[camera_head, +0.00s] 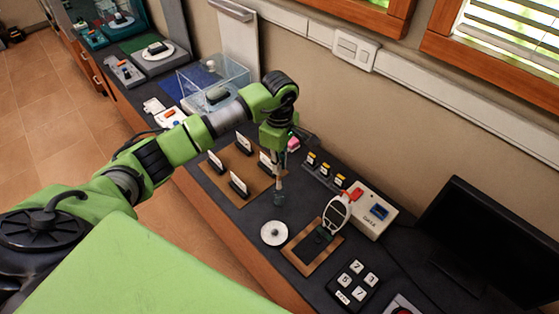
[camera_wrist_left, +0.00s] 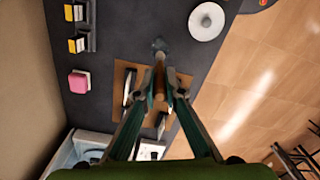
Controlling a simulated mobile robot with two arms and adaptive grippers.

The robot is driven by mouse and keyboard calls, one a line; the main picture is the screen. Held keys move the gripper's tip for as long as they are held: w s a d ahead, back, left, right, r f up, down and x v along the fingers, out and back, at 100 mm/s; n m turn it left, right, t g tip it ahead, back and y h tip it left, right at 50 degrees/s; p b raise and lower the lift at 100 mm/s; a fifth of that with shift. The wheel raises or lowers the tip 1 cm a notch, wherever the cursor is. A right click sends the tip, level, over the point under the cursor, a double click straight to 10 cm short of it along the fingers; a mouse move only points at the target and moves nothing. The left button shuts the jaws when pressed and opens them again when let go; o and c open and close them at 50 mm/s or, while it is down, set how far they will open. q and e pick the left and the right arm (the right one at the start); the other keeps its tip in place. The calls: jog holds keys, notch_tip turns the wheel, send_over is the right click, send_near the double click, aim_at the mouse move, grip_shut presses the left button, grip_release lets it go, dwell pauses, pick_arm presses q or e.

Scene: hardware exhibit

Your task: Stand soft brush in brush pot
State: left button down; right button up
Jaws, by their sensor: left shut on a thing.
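My left gripper (camera_head: 279,172) points down above the dark counter. In the left wrist view its two fingers (camera_wrist_left: 161,92) are shut on the soft brush (camera_wrist_left: 160,84), a slim piece with a tan, rounded end. The brush hangs below the fingers. A small smoky grey-blue piece, seemingly the brush pot (camera_head: 279,199), is directly below the fingers and also shows at the brush's far end in the wrist view (camera_wrist_left: 160,45). I cannot tell whether the brush is inside it or just above it. My right gripper is not in view.
A brown board (camera_head: 214,179) with several upright cards lies left of the pot. A white round dish (camera_head: 274,234) is in front.

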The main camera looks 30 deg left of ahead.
aim_at(280, 179)
pick_arm(q)
notch_tip(280, 179, down, 3)
jog(key=shift+r+b, duration=0.2)
jog(key=shift+b, duration=0.85)
jog(key=shift+f+b, duration=1.25)
jog(key=shift+f, duration=0.2)
jog(key=c, duration=2)
grip_release()
jog(key=shift+c, duration=0.2)
notch_tip(280, 179, up, 12)
